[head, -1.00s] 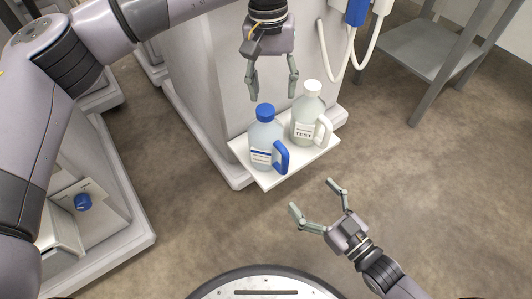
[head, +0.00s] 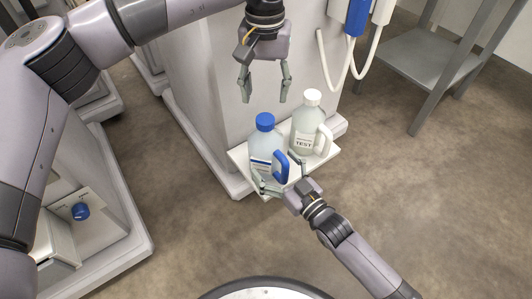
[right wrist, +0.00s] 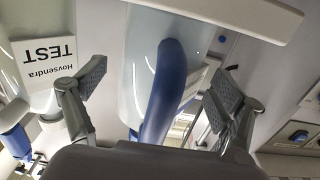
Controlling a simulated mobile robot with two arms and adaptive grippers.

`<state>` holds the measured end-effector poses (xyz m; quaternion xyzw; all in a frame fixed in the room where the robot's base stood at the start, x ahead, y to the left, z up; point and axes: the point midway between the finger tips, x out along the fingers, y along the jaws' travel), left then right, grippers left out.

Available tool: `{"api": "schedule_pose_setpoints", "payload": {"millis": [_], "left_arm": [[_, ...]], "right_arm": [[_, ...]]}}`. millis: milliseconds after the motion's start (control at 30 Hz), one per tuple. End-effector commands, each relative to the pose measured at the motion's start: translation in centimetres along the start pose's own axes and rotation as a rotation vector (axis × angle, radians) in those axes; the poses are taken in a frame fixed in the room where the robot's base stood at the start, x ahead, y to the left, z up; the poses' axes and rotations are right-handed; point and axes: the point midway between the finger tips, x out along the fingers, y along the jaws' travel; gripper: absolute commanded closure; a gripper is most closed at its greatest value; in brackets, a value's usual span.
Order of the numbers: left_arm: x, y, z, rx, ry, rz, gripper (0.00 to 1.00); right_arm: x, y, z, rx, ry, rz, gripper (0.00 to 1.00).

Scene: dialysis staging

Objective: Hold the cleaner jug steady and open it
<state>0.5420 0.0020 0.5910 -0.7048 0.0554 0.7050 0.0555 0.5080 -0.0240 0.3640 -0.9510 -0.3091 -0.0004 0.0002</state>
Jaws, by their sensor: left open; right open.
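A pale translucent jug with a blue cap and blue handle (head: 281,165) stands upright on a small white shelf (head: 324,159). Its label is too small to read. A whitish jug with a white cap (head: 308,124), labelled TEST, stands close beside it on the right. My right gripper (head: 277,170) is at the blue-handled jug, open, with its fingers on either side of the handle. In the right wrist view the blue handle (right wrist: 163,95) lies between the spread fingers, apart from both. My left gripper (head: 265,98) is open and empty, above the blue cap (head: 265,121).
The shelf juts from a pale machine (head: 207,100). White hoses and a blue holder (head: 355,18) hang on it at the upper right. A grey metal table (head: 415,50) stands at the right. The brown floor in front and right of the shelf is clear.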

Motion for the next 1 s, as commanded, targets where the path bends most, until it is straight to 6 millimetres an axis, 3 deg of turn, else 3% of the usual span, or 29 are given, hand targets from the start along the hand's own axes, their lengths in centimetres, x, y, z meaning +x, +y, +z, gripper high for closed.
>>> {"api": "schedule_pose_setpoints", "payload": {"millis": [200,567,1000], "left_arm": [[0.0,0.0,0.0,0.0,0.0,0.0,0.48],[0.0,0.0,0.0,0.0,0.0,0.0,0.48],[0.0,0.0,0.0,0.0,0.0,0.0,0.48]], "right_arm": [[2.1,0.0,0.1,0.0,-0.002,0.0,0.12],[2.5,0.0,0.1,0.0,-0.001,0.0,0.12],[2.5,0.0,0.1,0.0,-0.001,0.0,0.42]]}}
